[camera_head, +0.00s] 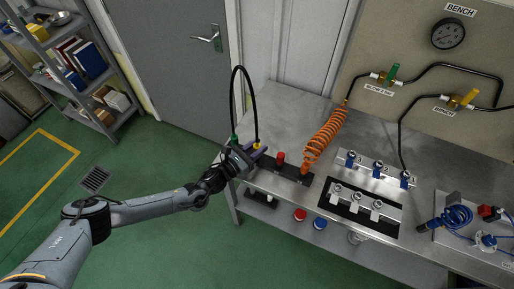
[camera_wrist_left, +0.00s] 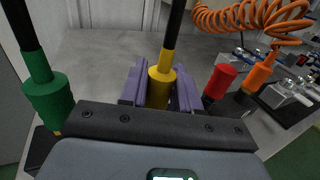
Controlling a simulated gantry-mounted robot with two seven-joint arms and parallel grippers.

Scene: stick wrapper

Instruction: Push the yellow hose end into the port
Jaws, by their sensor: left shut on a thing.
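The yellow hose end (camera_head: 257,145) is on one end of a black hose (camera_head: 236,88) that arches up over the bench's left end. In the left wrist view the yellow hose end (camera_wrist_left: 161,75) stands between the purple fingers of my left gripper (camera_wrist_left: 160,92). My left gripper (camera_head: 254,154) is shut on it at the bench's left edge. The green hose end (camera_wrist_left: 49,97) of the same hose is left of the gripper; it also shows in the head view (camera_head: 235,139). The port under the yellow end is hidden by the gripper. My right gripper is out of view.
A red fitting (camera_head: 280,158) and an orange hose end (camera_head: 305,169) with a coiled orange hose (camera_head: 325,136) stand close right of my gripper on a dark strip. Valve blocks (camera_head: 364,203) and a blue coiled hose (camera_head: 456,218) are farther right. The bench behind the gripper is clear.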

